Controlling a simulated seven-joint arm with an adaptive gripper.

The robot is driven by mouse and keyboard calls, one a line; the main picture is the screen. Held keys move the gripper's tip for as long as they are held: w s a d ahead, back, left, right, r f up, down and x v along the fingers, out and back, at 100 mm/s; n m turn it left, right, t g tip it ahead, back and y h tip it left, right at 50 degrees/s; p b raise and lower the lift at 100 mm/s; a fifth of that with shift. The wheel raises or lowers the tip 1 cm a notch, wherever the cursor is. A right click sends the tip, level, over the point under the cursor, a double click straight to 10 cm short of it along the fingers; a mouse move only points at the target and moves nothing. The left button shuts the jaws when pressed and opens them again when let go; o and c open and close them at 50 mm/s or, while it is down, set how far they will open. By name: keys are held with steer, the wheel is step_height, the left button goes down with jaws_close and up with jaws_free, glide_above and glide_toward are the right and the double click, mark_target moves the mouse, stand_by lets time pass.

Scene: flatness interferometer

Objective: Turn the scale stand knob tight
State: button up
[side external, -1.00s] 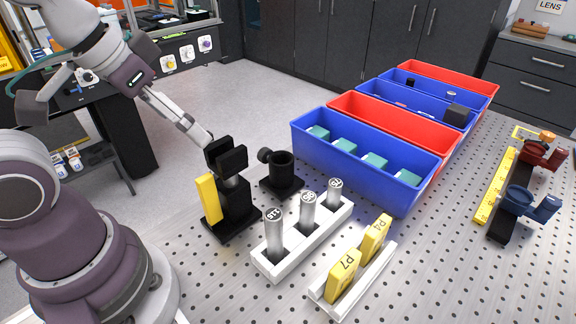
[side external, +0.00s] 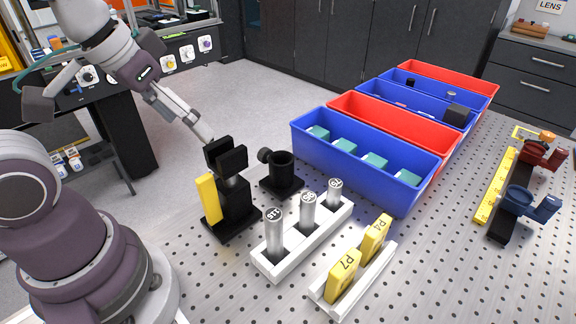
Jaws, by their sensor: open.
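A black stand (side external: 238,205) on a square base stands at the front left of the perforated table, with an upright yellow plate (side external: 206,199) on its left side and a split black block (side external: 227,157) on top. I take it for the scale stand. My gripper (side external: 205,137) reaches down from the upper left, with its long pale fingers ending at or just behind the upper left of that block. It is open. No knob on this stand is clear to see; the block and fingers may hide it. I cannot tell whether the fingertips touch anything.
Right of the stand is a black cup holder (side external: 283,178) with a side knob (side external: 265,155). In front are a white rack (side external: 272,268) of silver cylinders and a white tray (side external: 383,268) with yellow blocks. Blue (side external: 350,174) and red (side external: 432,141) bins stand behind.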

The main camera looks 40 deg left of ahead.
steer(key=w+a+f+n+g, duration=0.1)
steer(key=n, duration=0.2)
steer(key=w+a+f+n+g+h, duration=0.1)
steer(key=a+n, duration=0.1)
steer(key=n, duration=0.1)
steer(key=w+a+f+n+g, duration=0.1)
steer(key=a+n, duration=0.1)
steer(key=n, duration=0.2)
steer(key=shift+w+a+f+h, duration=0.2)
steer(key=shift+w+f+h, duration=0.05)
steer(key=shift+h, duration=0.15)
steer(key=shift+c, duration=0.7)
steer(key=a+f+n+h, duration=0.3)
steer(key=a+f+n, duration=0.15)
steer(key=n, duration=0.25)
steer(key=x, duration=0.9)
steer(key=shift+d+f, duration=0.1)
steer(key=shift+f, duration=0.05)
jaws_close()
